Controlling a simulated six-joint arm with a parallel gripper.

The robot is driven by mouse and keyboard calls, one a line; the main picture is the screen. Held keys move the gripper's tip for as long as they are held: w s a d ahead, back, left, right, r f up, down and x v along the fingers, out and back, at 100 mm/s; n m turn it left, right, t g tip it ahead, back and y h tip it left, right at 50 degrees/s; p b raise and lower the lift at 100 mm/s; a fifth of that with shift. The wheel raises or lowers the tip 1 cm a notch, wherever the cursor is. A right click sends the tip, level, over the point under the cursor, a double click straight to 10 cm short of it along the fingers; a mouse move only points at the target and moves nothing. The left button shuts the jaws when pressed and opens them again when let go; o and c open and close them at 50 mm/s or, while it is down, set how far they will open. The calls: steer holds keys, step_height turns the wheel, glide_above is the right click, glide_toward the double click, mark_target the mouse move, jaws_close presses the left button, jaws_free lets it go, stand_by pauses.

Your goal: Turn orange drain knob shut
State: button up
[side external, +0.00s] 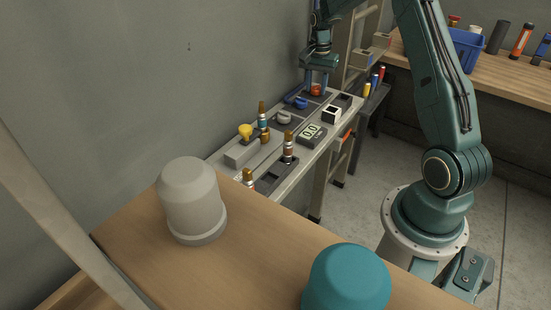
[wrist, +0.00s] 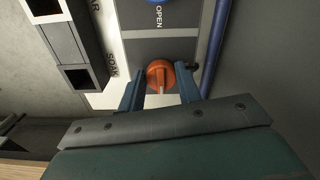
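The orange drain knob (wrist: 159,73) sits on a grey panel in the wrist view, its pale pointer mark toward the bottom of the picture. It also shows as a small orange spot (side external: 316,88) at the far end of the bench in the side view. My gripper (wrist: 160,82) is open, with one finger at each side of the knob and a narrow gap showing on both sides. In the side view my gripper (side external: 317,82) is over the knob, pointing down, and partly hides it. I cannot tell how deep the fingertips reach.
An OPEN label (wrist: 159,16) is on the panel near a blue part at the top edge. A blue tube (wrist: 214,45) runs close at right.

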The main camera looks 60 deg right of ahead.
steer(key=shift+c, duration=1.2)
steer(key=shift+w, duration=0.1)
